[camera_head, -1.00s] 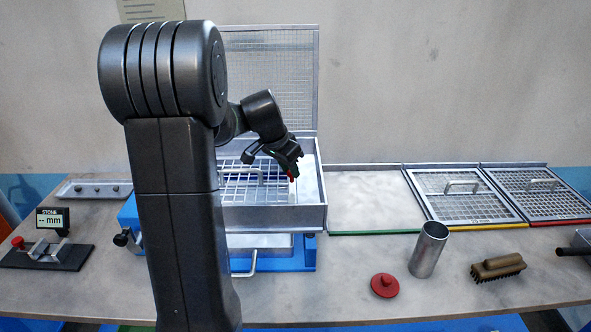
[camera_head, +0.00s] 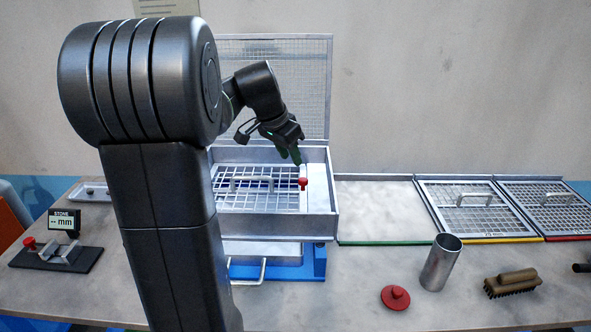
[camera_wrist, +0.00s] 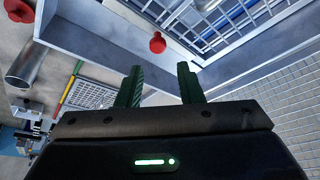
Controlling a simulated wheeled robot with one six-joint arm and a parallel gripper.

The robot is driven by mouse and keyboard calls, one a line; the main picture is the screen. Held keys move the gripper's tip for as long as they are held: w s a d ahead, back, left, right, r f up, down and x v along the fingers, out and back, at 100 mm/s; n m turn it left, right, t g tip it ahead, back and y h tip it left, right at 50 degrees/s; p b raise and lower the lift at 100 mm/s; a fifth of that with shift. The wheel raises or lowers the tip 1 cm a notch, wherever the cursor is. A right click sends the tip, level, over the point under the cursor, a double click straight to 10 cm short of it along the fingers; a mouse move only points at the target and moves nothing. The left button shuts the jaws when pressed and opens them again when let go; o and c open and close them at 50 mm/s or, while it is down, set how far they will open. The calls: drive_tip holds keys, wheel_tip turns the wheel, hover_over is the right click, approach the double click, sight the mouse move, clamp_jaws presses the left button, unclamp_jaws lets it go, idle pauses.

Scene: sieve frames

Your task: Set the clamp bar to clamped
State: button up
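A red knob (camera_head: 303,183) stands at the right end of the grid in the open sieve box (camera_head: 275,229). It looks like the handle of the clamp bar; the bar itself is hard to make out. The knob also shows in the wrist view (camera_wrist: 157,42), beyond and between my fingertips. My gripper (camera_head: 291,157) is above the right back part of the box. In the wrist view my gripper (camera_wrist: 160,80) has its two green fingers apart with nothing between them. A grid sieve frame with a handle (camera_head: 250,182) lies in the box.
The raised mesh lid (camera_head: 285,85) stands behind the box. Right of it are two mesh frames (camera_head: 470,200) (camera_head: 550,200), a metal cylinder (camera_head: 440,263), a red knobbed disc (camera_head: 395,298) and a brush (camera_head: 512,282). A gauge (camera_head: 66,222) stands left.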

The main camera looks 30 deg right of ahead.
sight(303, 180)
drive_tip(key=shift+v, duration=2.4)
drive_tip(key=shift+f, duration=0.1)
drive_tip(key=x, duration=1.3)
drive_tip(key=shift+d+f+p, duration=0.25)
drive_tip(key=shift+p, duration=0.15)
drive_tip(key=shift+s+d, duration=0.1)
drive_tip(key=shift+d, duration=0.15)
drive_tip(key=shift+a, duration=0.1)
